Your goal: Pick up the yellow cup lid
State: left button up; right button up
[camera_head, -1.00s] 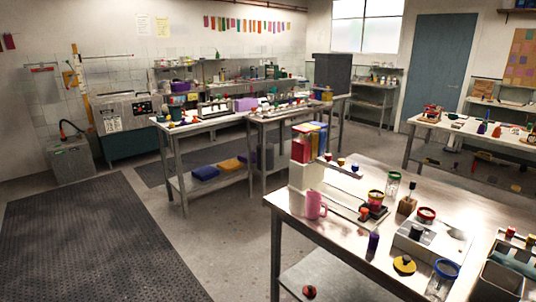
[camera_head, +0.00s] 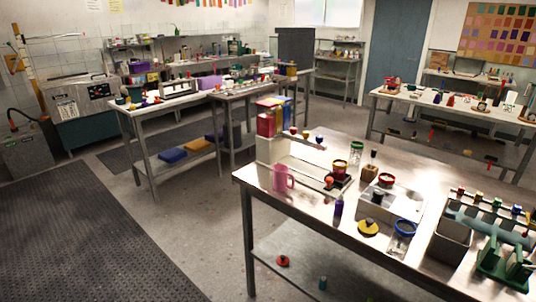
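A round yellow lid (camera_head: 369,228) with a dark knob lies flat near the front edge of the metal table (camera_head: 300,210) on the right. It is most likely the yellow cup lid. It sits between a small purple bottle (camera_head: 339,206) and a clear jar with a blue rim (camera_head: 403,231). Neither of my grippers shows in this view.
A pink mug (camera_head: 283,179) stands at the table's left end. A white tray-like block (camera_head: 392,203) is behind the lid. Open floor (camera_head: 205,225) lies left of the table.

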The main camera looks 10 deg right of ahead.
aim_at(367, 226)
jog(key=z, duration=1.25)
